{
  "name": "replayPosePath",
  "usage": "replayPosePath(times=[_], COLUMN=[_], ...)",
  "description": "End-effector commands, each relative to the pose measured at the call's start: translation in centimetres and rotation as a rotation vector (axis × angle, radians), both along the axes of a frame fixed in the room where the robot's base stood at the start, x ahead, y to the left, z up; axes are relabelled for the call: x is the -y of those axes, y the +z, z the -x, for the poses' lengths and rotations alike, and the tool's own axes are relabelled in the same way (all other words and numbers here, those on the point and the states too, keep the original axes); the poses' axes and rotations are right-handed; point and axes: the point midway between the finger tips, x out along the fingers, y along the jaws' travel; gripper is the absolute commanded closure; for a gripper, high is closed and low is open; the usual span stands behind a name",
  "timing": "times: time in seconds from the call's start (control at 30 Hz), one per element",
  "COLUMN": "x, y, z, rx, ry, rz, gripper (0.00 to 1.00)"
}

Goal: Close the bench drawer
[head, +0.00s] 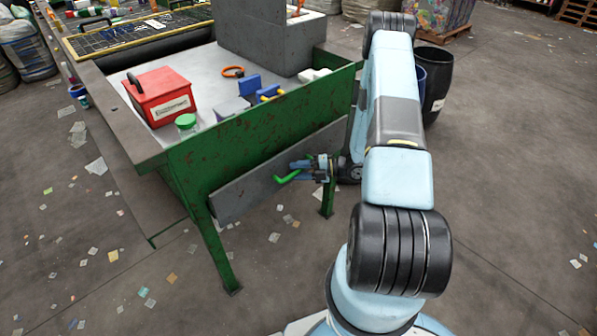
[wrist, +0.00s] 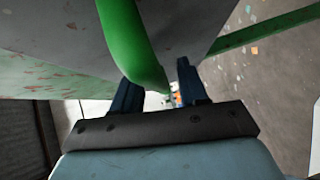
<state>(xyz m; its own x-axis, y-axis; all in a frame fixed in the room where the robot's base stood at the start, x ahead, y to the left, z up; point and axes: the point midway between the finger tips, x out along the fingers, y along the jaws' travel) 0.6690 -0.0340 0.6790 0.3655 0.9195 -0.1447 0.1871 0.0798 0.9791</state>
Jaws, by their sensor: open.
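The bench drawer shows as a grey front panel (head: 240,187) under the green bench top edge. I cannot tell clearly how far it stands out. A green bar handle (head: 287,179) is on its front. My gripper (head: 298,165) is at the handle, near the right half of the panel. In the wrist view, the handle (wrist: 137,40) runs down from the top to between my two open fingers (wrist: 157,88), closer to the left finger. I cannot tell whether a finger touches it. The grey panel (wrist: 205,22) lies beyond the handle.
On the green bench (head: 225,140) are a red toolbox (head: 160,97), a green-lidded jar (head: 185,122), blue items (head: 249,85) and a grey block (head: 265,40). A bench leg (head: 328,200) stands near my gripper. Dark barrels (head: 436,78) stand behind my arm. Scraps litter the open floor.

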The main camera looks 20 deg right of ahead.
Motion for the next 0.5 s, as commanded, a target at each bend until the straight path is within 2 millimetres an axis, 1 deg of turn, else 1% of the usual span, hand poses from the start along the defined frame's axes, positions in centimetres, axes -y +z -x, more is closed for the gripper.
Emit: replayPosePath(times=[0.27,0.5], x=[-0.13,-0.12], y=[-0.03,-0.02], z=[-0.03,-0.02], rx=[0.000,0.000], ry=[0.000,0.001], rz=[0.000,0.000], gripper=[0.57,0.80])
